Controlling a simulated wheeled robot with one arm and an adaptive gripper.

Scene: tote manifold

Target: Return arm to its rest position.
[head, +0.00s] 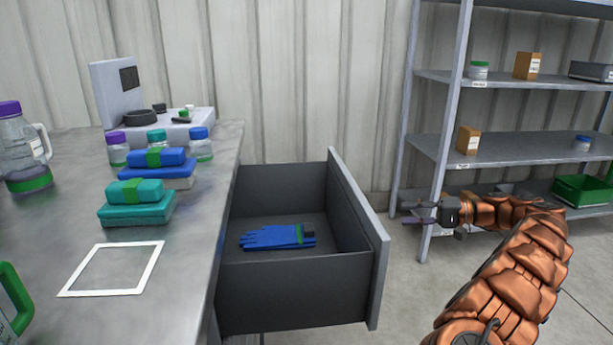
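My gripper (413,212) is at the right of the head view, at the end of my copper-coloured arm. It points left, with its two fingers apart and nothing between them. It is in front of the shelf's near post, to the right of the open drawer's front panel (358,238), and looks clear of it. The dark grey drawer is pulled out from the workbench (197,235). Blue gloves (272,237) with a green band lie flat inside it.
A metal shelf (510,150) with boxes, jars and a green bin (582,190) stands behind my arm. Bottles, teal and blue containers, a jug (22,150) and a white square outline (113,268) are on the workbench. Bare floor shows between drawer and arm.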

